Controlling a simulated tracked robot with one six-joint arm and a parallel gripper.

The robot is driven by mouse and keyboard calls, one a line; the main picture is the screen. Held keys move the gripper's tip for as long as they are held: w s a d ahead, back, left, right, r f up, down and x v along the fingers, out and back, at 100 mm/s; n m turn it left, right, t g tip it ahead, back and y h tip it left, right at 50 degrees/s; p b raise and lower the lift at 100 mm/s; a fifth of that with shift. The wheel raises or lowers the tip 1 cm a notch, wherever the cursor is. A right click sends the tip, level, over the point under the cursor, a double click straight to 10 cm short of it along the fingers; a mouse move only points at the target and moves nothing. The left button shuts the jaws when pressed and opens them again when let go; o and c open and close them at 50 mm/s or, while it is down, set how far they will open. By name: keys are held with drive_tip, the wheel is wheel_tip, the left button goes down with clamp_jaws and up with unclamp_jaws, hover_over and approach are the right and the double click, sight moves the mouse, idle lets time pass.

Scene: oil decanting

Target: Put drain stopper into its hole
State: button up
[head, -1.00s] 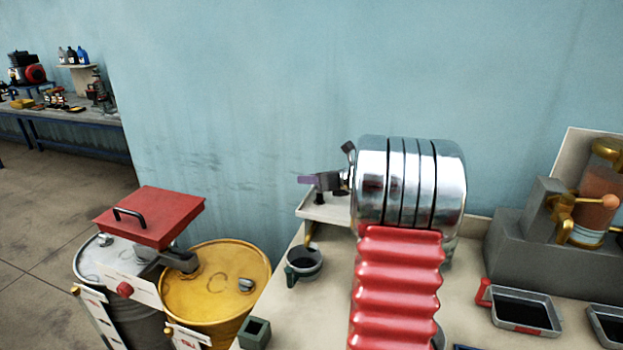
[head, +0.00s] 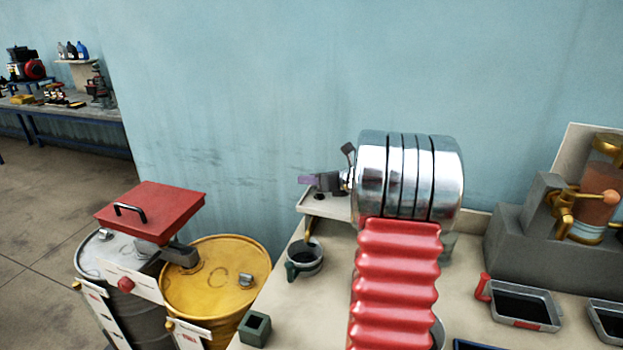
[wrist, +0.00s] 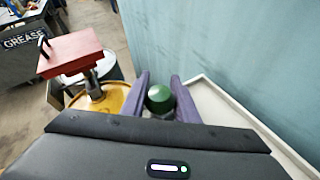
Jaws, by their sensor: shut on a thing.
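My gripper (wrist: 159,100) is shut on the drain stopper (wrist: 160,97), whose rounded dark green top shows between the two purple fingers in the wrist view. In the head view my gripper (head: 308,180) is over a pale raised tray (head: 330,211) near the wall. A small dark part, probably the stopper's lower end, shows just below the fingers; I cannot tell whether it touches the tray. The drain hole is not visible. A brass spout (head: 307,232) hangs under the tray's left end, above a grey mug (head: 304,262) with dark green handle.
A green block with a square opening (head: 255,328) stands at the bench's left edge. Yellow drum (head: 215,285), grey drum (head: 112,255) and red lid with a handle (head: 155,212) are left. Grey pans (head: 525,308) and a brass-valved vessel (head: 600,190) stand right. The wall is close behind.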

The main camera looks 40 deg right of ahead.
drive_tip(key=shift+f, duration=0.5)
drive_tip(key=o, duration=1.2)
drive_tip(key=shift+f, duration=0.15)
drive_tip(key=shift+s+d, duration=0.1)
drive_tip(key=shift+s, duration=0.1)
drive_tip(key=v, duration=1.3)
drive_tip(key=shift+s+r, duration=0.15)
drive_tip(key=shift+r, duration=0.2)
